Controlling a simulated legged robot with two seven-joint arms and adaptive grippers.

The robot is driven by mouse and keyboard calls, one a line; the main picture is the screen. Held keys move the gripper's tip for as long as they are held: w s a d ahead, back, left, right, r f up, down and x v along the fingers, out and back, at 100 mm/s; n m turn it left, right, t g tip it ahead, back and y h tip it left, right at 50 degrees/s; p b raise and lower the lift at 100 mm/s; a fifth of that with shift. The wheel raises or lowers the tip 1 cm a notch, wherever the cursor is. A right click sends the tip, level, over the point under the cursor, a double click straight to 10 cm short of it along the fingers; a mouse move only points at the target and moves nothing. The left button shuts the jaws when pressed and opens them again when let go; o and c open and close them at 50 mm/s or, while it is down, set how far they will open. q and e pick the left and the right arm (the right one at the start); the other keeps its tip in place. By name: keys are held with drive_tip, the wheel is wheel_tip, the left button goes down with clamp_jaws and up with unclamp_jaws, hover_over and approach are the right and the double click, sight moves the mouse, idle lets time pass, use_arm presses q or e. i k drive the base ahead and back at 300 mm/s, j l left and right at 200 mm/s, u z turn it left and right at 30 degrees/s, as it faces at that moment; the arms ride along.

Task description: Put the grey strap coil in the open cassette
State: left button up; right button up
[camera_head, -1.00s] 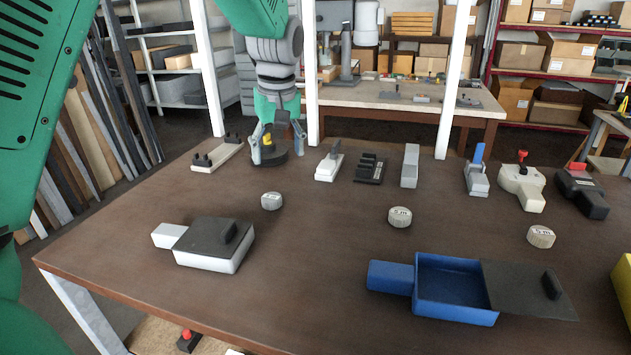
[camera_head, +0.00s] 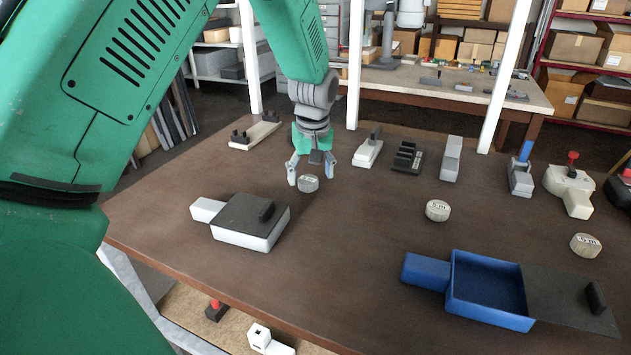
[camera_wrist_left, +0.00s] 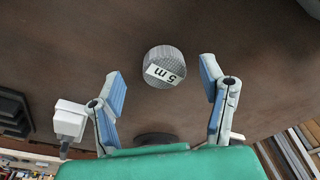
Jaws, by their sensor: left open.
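A grey strap coil (camera_head: 308,184), a short ribbed disc with a white label, lies on the table. In the wrist view the coil (camera_wrist_left: 164,67) shows a "5 m" label and sits ahead of and between the fingers. My left gripper (camera_head: 311,180) is open over it, with one finger on either side; contact is not visible. The open blue cassette (camera_head: 449,291) is at the front right, its dark lid (camera_head: 560,299) slid to the right and its inside empty. My right gripper is not in view.
Several tools and blocks line the back edge. Table between coils and blue cassette is clear.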

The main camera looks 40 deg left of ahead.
sight(480, 294)
drive_tip(key=k, duration=1)
